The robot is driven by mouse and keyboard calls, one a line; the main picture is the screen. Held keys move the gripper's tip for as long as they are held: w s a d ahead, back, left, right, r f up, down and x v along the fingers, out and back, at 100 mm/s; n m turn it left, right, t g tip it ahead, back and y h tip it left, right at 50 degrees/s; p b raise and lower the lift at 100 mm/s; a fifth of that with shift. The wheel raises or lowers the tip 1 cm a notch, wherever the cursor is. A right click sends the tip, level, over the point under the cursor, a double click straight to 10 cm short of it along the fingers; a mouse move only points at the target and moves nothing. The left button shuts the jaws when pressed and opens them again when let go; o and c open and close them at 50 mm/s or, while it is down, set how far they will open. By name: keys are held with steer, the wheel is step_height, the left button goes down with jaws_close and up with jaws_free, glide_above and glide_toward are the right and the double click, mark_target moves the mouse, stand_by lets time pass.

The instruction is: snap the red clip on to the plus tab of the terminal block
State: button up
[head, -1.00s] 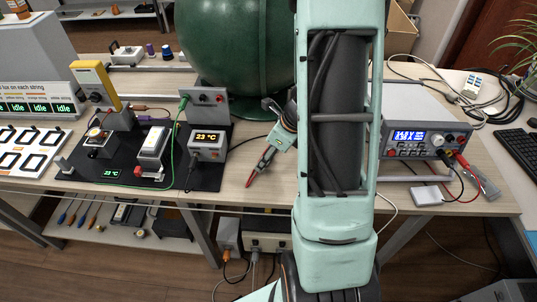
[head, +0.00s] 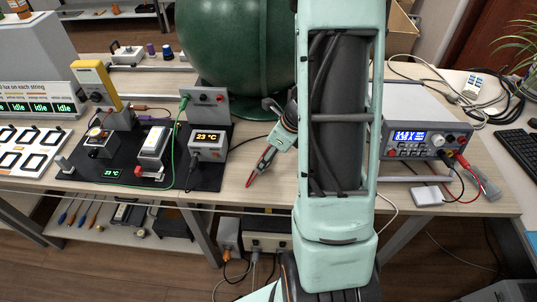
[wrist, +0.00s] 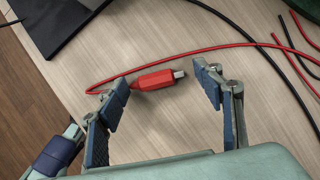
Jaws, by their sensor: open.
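The red clip (wrist: 155,79) lies on the wood-grain table in the wrist view, its short metal tip pointing right. A red wire (wrist: 190,48) curves round to its left end, partly behind my left finger. My gripper (wrist: 162,88) is open, with one blue-padded finger at each end of the clip. In the head view, my gripper is low over the table beside my arm, with the red clip (head: 263,160) at its fingers. I cannot tell for certain which part is the terminal block; a white module with a red tab (head: 137,171) sits on the black mat.
The black mat (head: 208,178) carries several modules and a small display box (head: 207,143). A green tank (head: 240,50) stands behind. A power supply (head: 425,125) with red and black leads is to the right. Black cables (wrist: 255,45) lie near the clip.

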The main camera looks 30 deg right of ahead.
steer(key=shift+r, duration=0.15)
steer(key=v, duration=1.1)
steer(key=shift+s+d+r, duration=0.15)
steer(key=shift+d+r, duration=0.05)
steer(key=shift+r, duration=0.15)
steer(key=shift+r, duration=0.1)
